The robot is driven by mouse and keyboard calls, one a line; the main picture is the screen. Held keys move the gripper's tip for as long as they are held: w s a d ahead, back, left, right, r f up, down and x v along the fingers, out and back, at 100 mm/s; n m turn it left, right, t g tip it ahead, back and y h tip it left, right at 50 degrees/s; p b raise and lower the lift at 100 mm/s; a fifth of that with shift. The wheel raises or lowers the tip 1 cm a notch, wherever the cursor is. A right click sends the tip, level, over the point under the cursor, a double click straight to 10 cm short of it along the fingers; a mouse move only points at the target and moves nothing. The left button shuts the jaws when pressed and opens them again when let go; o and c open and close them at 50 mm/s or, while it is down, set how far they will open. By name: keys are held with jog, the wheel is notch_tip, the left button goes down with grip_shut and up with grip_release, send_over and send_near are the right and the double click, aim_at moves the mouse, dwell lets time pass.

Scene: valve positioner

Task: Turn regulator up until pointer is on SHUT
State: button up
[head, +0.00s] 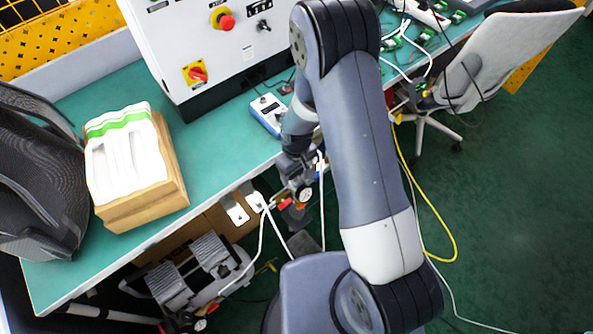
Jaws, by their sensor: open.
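My gripper (298,172) is at the front edge of the green bench, at the end of my arm. Its fingers are small and dark here, and it is open. Just below it is a small fitting with a round white-faced gauge (305,195) and a red part (287,204). My gripper and arm partly cover this fitting. I cannot tell whether the fingers touch it. The regulator, its pointer and the SHUT mark cannot be made out at this size.
A white control cabinet (225,60) with red knobs stands on the green bench (215,150). A blue-and-white device (268,112) lies near my arm. A wooden box (150,195) is at the left. Cables hang below the bench edge. A chair (500,60) stands at the right.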

jog(key=shift+f, duration=0.3)
jog(key=c, duration=1)
jog(key=shift+f+m+b, duration=0.15)
jog(key=shift+m+b, duration=0.95)
jog(key=m+b, duration=0.2)
jog(key=m, duration=0.1)
jog(key=m+b, duration=0.3)
jog(key=m, duration=0.3)
jog(key=shift+m, duration=0.3)
